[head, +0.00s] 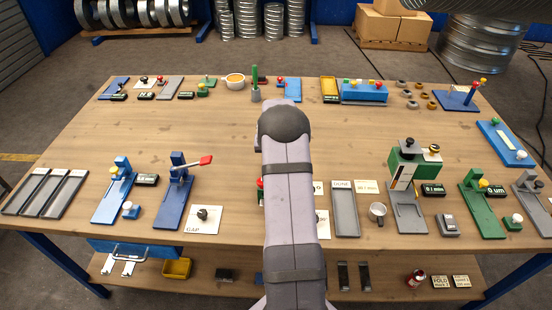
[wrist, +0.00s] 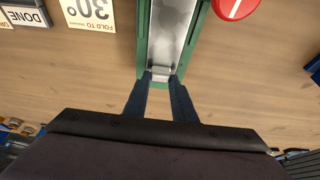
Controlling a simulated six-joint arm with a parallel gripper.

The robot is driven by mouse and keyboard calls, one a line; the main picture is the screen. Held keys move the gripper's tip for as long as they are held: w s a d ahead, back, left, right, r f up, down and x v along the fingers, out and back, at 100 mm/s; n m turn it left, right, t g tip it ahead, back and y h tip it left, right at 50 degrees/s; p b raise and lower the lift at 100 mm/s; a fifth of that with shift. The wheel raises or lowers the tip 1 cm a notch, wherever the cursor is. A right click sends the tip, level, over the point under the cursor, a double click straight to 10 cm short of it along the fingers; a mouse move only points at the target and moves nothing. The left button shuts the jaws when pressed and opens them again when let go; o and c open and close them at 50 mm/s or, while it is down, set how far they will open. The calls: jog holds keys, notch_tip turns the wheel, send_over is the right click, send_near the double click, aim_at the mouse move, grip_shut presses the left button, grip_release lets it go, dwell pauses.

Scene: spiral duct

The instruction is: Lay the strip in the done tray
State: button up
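In the wrist view a narrow silvery metal strip or bed (wrist: 172,30) lies inside a green-walled fixture (wrist: 143,40); I cannot tell strip from bed surface. A small pale tab (wrist: 160,73) stands at its near end. My gripper (wrist: 160,77) has its two dark fingers on either side of that tab; whether they touch it I cannot tell. The done tray is a grey tray (head: 345,216) labelled DONE, right of my arm in the head view; its corner shows at top left in the wrist view (wrist: 38,17). In the head view my arm hides the gripper and most of the fixture.
A red round button (wrist: 235,7) sits beside the fixture. A 30° fold card (wrist: 90,14) lies between fixture and tray. The table's middle is clear.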

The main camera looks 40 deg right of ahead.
jog(key=o, duration=0.4)
jog(key=c, duration=0.3)
jog(key=shift+c, duration=0.2)
jog(key=shift+w+d, duration=0.1)
jog(key=shift+w, duration=0.05)
jog(key=shift+w+d+r+b, duration=0.15)
jog(key=shift+w+d+b, duration=0.5)
jog(key=shift+w+d, duration=1.7)
notch_tip(320, 180, up, 7)
jog(key=p, duration=0.4)
